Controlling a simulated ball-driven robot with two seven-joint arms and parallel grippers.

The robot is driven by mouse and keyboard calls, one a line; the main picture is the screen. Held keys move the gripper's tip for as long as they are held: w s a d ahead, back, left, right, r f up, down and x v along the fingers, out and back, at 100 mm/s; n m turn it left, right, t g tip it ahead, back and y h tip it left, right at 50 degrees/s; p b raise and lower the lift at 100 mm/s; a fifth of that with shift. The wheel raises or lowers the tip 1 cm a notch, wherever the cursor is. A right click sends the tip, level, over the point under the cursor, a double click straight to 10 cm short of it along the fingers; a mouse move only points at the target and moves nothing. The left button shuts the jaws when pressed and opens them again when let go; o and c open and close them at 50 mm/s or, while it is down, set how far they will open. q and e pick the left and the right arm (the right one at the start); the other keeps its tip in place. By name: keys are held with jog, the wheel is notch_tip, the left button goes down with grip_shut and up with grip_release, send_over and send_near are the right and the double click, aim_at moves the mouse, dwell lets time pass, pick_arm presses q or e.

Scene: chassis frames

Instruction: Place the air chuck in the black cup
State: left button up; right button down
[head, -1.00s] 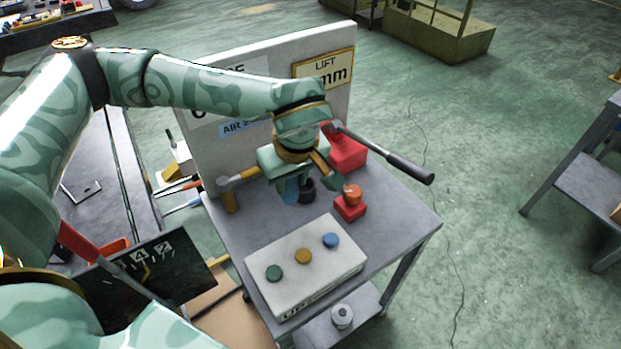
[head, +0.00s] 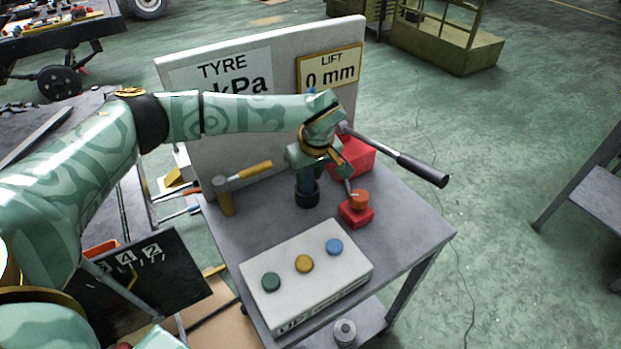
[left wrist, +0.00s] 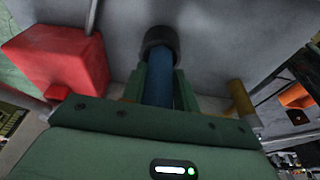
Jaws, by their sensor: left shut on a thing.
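The air chuck is a blue cylinder (head: 308,181), held upright in my left gripper (head: 310,174). The black cup (head: 307,199) stands on the grey cart top, directly below the chuck. In the left wrist view, the left gripper (left wrist: 158,88) is shut on the blue chuck (left wrist: 158,78), with a green finger on each side. The chuck's far end meets the opening of the black cup (left wrist: 161,36). Its tip is hidden, so I cannot tell how far inside it is. My right gripper is not in view.
A white box with three buttons (head: 350,280) stands in front. A red block with an orange knob (head: 357,217) is right of the cup. A red jack with a long handle (head: 357,158) is behind it. A sign board (head: 215,150) closes the back.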

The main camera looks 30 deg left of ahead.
pick_arm(q)
jog(key=shift+f, duration=0.65)
jog(key=shift+w+r, duration=0.1)
jog(key=shift+f, duration=0.5)
jog(key=o, duration=1.1)
